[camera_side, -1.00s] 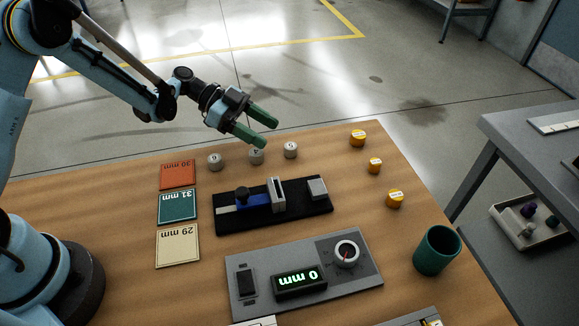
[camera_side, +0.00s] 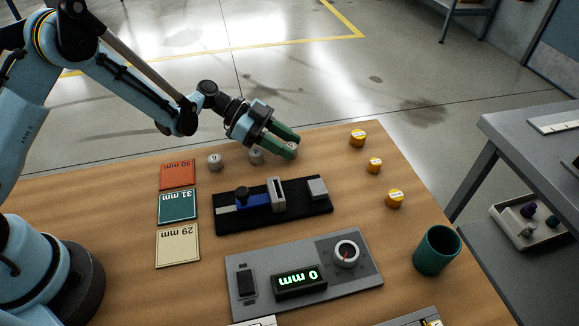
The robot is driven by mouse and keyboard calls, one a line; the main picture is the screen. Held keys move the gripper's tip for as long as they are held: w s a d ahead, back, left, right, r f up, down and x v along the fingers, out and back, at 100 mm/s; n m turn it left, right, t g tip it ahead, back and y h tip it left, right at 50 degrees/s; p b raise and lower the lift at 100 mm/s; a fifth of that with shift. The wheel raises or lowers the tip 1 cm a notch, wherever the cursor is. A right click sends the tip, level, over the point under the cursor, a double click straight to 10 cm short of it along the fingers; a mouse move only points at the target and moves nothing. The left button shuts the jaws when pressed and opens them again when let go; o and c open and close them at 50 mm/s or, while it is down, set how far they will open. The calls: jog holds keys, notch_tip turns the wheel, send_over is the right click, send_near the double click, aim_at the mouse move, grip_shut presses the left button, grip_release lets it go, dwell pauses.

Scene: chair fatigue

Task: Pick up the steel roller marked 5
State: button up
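Three small grey steel rollers stand in a row at the back of the wooden table: a left one (camera_side: 215,162), a middle one (camera_side: 256,157) and a right one (camera_side: 292,147). Their top marks are too small to read surely; the right one's could be a 5. My gripper (camera_side: 288,145) has green fingers and has come down at the right roller. The fingers look apart, with the roller at their tips, partly hidden by them. I cannot tell whether they touch it.
A black fixture (camera_side: 300,208) with a blue slide lies in front of the rollers. Orange, teal and cream cards (camera_side: 178,247) lie left. Several yellow-orange weights (camera_side: 395,199) and a green cup (camera_side: 437,250) stand right. A grey panel reading 0 mm (camera_side: 245,310) is at the front.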

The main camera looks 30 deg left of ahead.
grip_shut()
jog(key=shift+r, duration=0.15)
